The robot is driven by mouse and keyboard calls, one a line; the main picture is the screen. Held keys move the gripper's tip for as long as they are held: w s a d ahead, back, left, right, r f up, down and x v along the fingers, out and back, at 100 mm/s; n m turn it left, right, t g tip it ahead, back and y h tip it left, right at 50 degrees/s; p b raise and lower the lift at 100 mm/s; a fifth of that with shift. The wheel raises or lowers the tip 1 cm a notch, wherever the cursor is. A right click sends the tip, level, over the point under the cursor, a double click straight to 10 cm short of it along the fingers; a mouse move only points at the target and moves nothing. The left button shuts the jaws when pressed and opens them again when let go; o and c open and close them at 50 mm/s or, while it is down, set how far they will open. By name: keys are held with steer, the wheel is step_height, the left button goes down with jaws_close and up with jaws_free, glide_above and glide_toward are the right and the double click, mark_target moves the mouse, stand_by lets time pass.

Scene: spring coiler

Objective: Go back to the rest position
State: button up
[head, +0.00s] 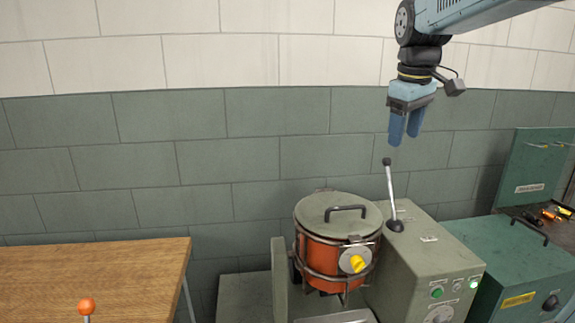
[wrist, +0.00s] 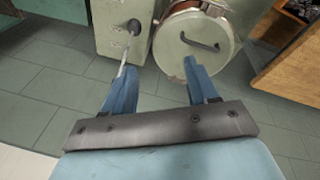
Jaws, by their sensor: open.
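My gripper (head: 405,130) hangs from my arm at the upper right of the head view, fingers pointing down. Its two blue fingers are apart with nothing between them; they also show in the wrist view (wrist: 160,88). It is above a grey-green machine (head: 425,260) with an upright lever (head: 391,195) topped by a dark knob. The fingertips appear a little above the knob and apart from it in the head view. In the wrist view the lever (wrist: 127,50) shows beyond the left finger.
An orange pot (head: 330,265) with a grey lid and yellow knob stands left of the lever. A wooden table (head: 100,275) is at the left. A green cabinet (head: 530,260) and an open toolbox lid (head: 530,175) are at the right. A tiled wall is behind.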

steer(key=s+f+m+t, duration=0.1)
steer(key=s+f+m, duration=0.2)
steer(key=s+f, duration=0.2)
steer(key=s+a+f+m+t, duration=0.1)
steer(key=s+f, duration=0.5)
steer(key=s, duration=0.6)
steer(key=m+t, duration=0.1)
steer(key=m, duration=0.1)
steer(key=shift+s+a+f+m+y, duration=0.2)
steer(key=shift+f+m+y, duration=0.1)
steer(key=shift+m, duration=0.1)
steer(key=shift+d, duration=0.1)
stand_by(0.5)
